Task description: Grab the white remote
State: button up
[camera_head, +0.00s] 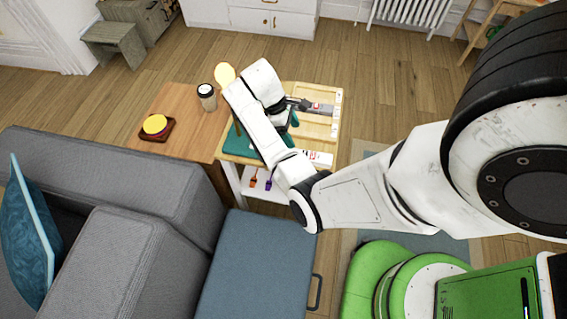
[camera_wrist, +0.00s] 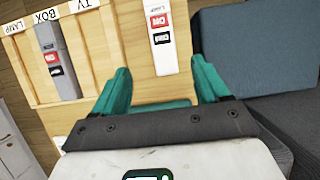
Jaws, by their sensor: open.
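The white remote (camera_head: 318,157) lies on the light wooden table (camera_head: 330,145) near its front right edge, outside the labelled tray. In the wrist view the white remote (camera_wrist: 161,36), with a "LAMP" label and red and black buttons, lies just beyond my fingertips. In the head view my gripper (camera_head: 291,117) is over the table, partly hidden by my arm, behind the white remote.
A wooden tray (camera_wrist: 90,50) has slots marked LAMP, BOX and TV; a grey remote (camera_wrist: 57,60) lies in the BOX slot. A cup (camera_head: 207,98) and a coaster with a yellow-topped item (camera_head: 155,125) stand on the side table. A grey sofa (camera_head: 130,255) is near.

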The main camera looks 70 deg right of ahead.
aim_at(304, 154)
jog(key=x, duration=0.5)
jog(key=shift+a, duration=0.1)
jog(key=shift+x, duration=2.75)
jog(key=shift+s+a+r, duration=0.1)
jog(key=shift+s, duration=0.1)
jog(key=c, duration=1.2)
